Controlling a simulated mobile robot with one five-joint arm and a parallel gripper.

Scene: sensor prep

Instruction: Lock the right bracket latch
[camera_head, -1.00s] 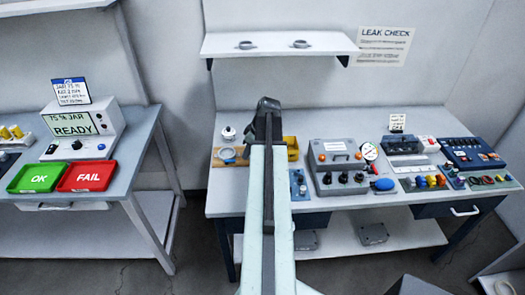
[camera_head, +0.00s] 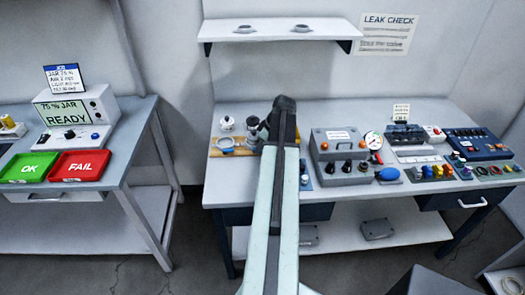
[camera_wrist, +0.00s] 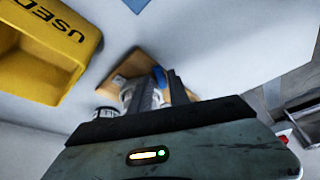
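A wooden board (camera_head: 222,152) lies at the left end of the bench, with pale round fittings (camera_head: 226,123) on and beside it. In the wrist view the board (camera_wrist: 132,66) is ahead of my gripper (camera_wrist: 163,80), partly hidden by the fingers. A small blue piece (camera_wrist: 160,76) shows at the fingertips; whether they touch it I cannot tell. The two dark fingers look apart, with a narrow gap between them. In the head view my gripper (camera_head: 265,128) is dark and beside the board, largely hidden by my arm. I cannot make out the right bracket latch clearly.
A yellow bin marked USED (camera_wrist: 42,45) is left of the board in the wrist view. Right of my arm stand a grey control box (camera_head: 340,155), a gauge and switch panels. A shelf (camera_head: 278,30) hangs above. Green and red trays (camera_head: 78,165) are on the left table.

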